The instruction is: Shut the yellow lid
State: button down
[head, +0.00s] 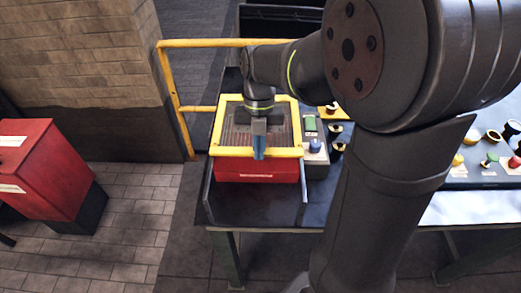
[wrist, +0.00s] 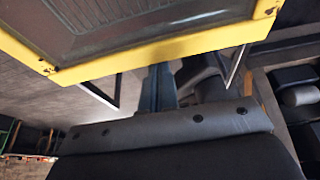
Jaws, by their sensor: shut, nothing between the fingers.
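The yellow lid (head: 232,152) is a yellow frame around a dark panel, over a red box (head: 256,170) on the dark bench. I cannot tell whether its near edge touches the box or stands a little above it. My gripper (head: 259,154) is shut and empty, pointing down at the middle of the lid's near bar, with blue fingers in front of it. In the wrist view the lid's yellow edge (wrist: 170,50) crosses the top. My fingers (wrist: 157,88) reach up to that edge, and their tips are hidden or at the edge.
A grey panel with a green block (head: 310,124) and a blue knob (head: 315,146) stands right of the box. A yellow rail (head: 200,43) runs behind and left. A red cabinet (head: 38,165) stands on the floor at left. Several small coloured parts lie at far right.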

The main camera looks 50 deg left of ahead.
jog(key=shift+w+a+r, duration=0.1)
jog(key=shift+w+a, duration=0.05)
jog(key=s+d, duration=0.3)
jog(key=v, duration=0.9)
jog(key=shift+r, duration=0.4)
notch_tip(320, 180, down, 9)
jog(key=shift+w+a+f, duration=0.2)
jog(key=shift+w+a, duration=0.1)
